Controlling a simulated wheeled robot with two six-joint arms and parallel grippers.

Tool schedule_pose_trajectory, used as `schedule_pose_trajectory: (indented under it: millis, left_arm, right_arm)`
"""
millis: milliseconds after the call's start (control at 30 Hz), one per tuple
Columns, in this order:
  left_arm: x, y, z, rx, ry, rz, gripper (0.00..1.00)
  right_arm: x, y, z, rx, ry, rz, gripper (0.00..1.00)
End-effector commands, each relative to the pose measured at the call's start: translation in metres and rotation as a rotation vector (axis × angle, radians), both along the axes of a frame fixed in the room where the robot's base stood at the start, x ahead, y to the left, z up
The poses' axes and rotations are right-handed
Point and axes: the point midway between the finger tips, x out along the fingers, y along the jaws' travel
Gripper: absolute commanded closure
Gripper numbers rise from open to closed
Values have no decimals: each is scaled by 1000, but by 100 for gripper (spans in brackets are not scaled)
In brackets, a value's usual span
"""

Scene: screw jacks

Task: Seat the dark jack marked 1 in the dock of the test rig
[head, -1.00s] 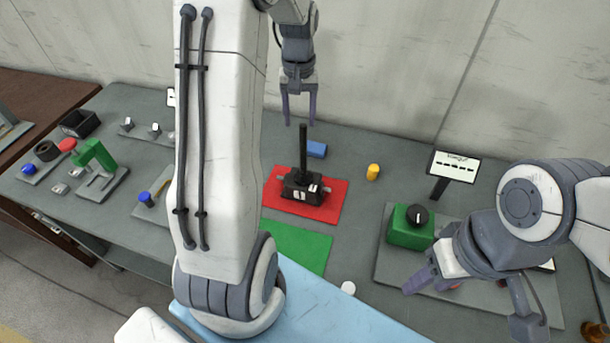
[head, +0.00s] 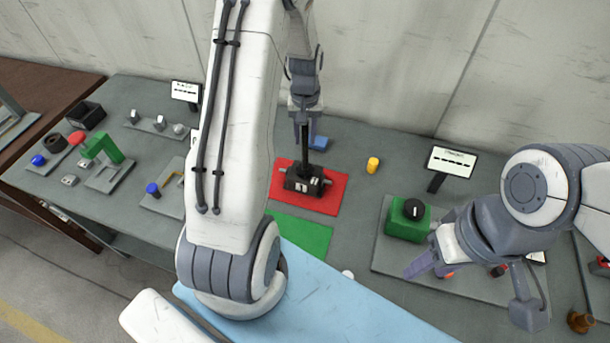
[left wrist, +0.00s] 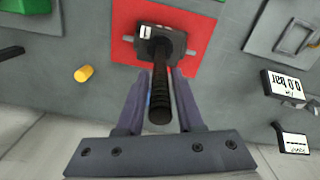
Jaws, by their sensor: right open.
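The dark jack (head: 298,184) stands upright on the red mat (head: 330,200); its label's number is too small to read. Its tall black handle (head: 304,140) points up. My left gripper (head: 306,122) is open above the jack, at the upper part of the handle. In the left wrist view its fingers (left wrist: 160,80) lie on either side of the ribbed handle (left wrist: 160,100), with small gaps. My right gripper (head: 472,292) is open and empty, low over the right grey plate. I cannot tell for sure which fixture is the test rig's dock.
A green mat (head: 303,235) lies in front of the red one. A blue block (head: 319,143) and yellow cylinder (head: 373,164) stand behind. A green box with a knob (head: 408,221) is right; a green bracket (head: 103,148) and a blue-knobbed fixture (head: 153,189) are left.

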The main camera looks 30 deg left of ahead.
Motion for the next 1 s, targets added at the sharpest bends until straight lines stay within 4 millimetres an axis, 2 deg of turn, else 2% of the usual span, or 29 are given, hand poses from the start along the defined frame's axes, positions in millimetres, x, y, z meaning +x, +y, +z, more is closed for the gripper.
schedule_pose_trajectory:
  millis: [33, 67, 100, 1000]
  left_arm:
    - [0, 0, 0, 0, 0, 0, 87]
    - [0, 0, 0, 0, 0, 0, 99]
    - [0, 0, 0, 0, 0, 0, 100]
    - [0, 0, 1, 1, -1, 0, 100]
  right_arm:
    - [0, 0, 0, 0, 0, 0, 50]
    - [0, 0, 0, 0, 0, 0, 50]
    - [0, 0, 0, 0, 0, 0, 50]
    - [0, 0, 0, 0, 0, 0, 50]
